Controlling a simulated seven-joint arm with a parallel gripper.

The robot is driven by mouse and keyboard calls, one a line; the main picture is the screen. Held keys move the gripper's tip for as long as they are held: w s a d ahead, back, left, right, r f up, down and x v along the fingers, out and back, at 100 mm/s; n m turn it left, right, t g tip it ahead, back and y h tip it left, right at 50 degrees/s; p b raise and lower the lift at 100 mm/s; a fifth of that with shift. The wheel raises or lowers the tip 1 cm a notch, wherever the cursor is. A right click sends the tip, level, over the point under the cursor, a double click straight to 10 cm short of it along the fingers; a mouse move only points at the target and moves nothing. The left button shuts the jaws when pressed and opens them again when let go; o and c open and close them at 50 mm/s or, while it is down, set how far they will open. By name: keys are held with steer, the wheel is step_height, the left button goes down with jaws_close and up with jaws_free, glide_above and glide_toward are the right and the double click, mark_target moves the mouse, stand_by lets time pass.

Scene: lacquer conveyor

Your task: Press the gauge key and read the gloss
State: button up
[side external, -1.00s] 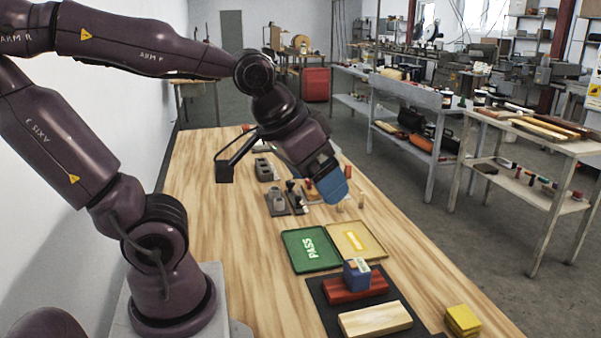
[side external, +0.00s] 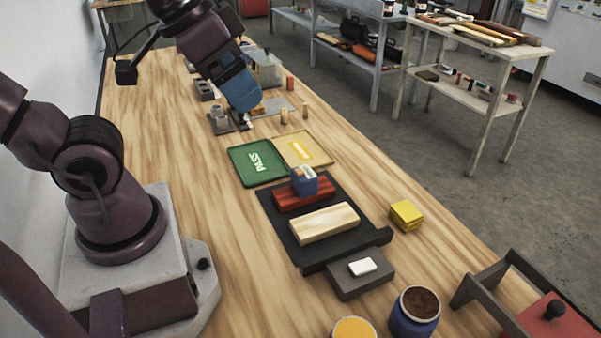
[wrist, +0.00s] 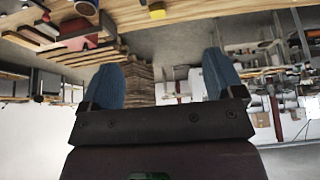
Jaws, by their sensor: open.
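A small blue gauge (side external: 304,181) with a pale face on top stands on a dark red lacquered block (side external: 292,197). That block lies on the far part of a black mat (side external: 285,244), behind a pale wood block (side external: 324,222). The gauge's key and reading are too small to make out. My gripper (side external: 243,98) is well behind and to the left of the gauge, above the far part of the bench and apart from it. In the wrist view its two blue fingers (wrist: 163,78) are spread, with nothing between them.
A green PASS tray (side external: 252,172) and a tan tray (side external: 316,153) lie between my gripper and the gauge. Yellow pads (side external: 406,215) are right of the mat. A grey block (side external: 358,282) with a white piece, a blue jar (side external: 414,316) and a red-topped frame (side external: 552,326) are nearer.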

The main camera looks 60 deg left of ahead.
steer(key=shift+c, duration=0.2)
stand_by(0.3)
jaws_close()
stand_by(1.5)
